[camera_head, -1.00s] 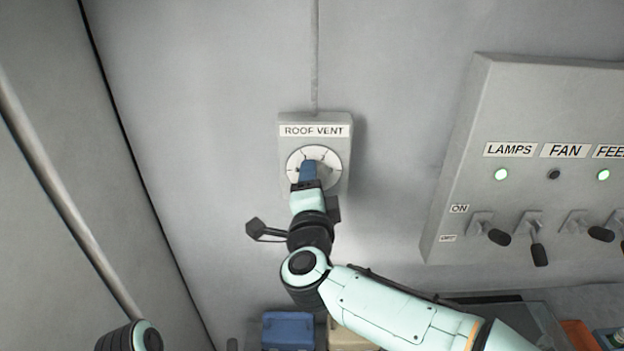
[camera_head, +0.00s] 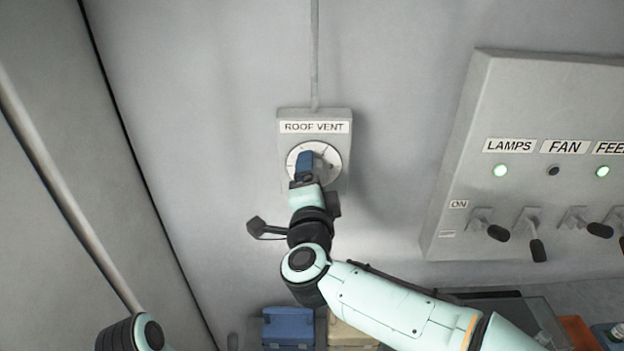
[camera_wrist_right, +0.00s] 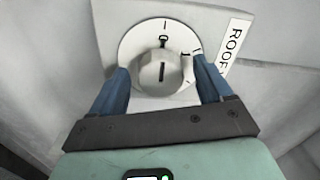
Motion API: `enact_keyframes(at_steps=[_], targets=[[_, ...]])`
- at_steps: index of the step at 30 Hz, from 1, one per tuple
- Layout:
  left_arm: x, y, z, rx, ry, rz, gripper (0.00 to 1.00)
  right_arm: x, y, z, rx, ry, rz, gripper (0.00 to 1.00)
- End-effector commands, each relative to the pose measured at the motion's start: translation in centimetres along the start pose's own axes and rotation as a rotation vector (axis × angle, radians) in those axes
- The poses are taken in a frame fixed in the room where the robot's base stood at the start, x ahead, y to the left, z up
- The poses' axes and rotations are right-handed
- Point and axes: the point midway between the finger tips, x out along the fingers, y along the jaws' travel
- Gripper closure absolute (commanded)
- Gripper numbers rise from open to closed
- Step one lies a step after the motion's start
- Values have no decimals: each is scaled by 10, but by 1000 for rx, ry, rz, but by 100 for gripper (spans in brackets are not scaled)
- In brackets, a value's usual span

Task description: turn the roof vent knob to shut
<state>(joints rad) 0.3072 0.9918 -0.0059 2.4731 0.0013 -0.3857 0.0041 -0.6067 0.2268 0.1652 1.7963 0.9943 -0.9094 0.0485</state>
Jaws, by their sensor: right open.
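The roof vent dial (camera_head: 331,160) is a round pale plate on a grey box labelled ROOF VENT, fixed to the wall. In the right wrist view, its round grey knob (camera_wrist_right: 152,75) has a dark pointer line aimed at a small dark symbol at the top of the dial. My right gripper (camera_wrist_right: 162,78) is open, with one blue finger on each side of the knob and gaps visible beside it. In the head view, my right gripper (camera_head: 304,165) covers the knob and part of the dial. My left gripper is out of view.
A switch panel (camera_head: 465,130) with LAMPS, FAN and further switches stands to the right, its levers sticking out. A long rail (camera_head: 62,195) runs along the left. A blue bin (camera_head: 288,328) sits below the vent box. The wall around the box is clear.

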Motion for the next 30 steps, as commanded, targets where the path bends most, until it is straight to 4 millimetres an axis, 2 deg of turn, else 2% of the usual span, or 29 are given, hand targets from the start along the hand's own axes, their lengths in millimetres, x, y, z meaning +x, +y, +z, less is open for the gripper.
enact_keyframes(at_steps=[5,8,15,21,25,30], targets=[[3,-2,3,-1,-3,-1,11,-7,1,0,2,-1,0,21],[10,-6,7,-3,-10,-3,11,-22,2,1,3,-3,0,21],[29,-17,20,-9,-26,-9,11,-76,3,1,3,-3,-1,21],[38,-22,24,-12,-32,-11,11,-114,2,0,1,-1,-1,21],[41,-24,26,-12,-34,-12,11,-128,1,0,1,-1,0,21],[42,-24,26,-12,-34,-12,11,-134,0,0,-1,0,0,21]])
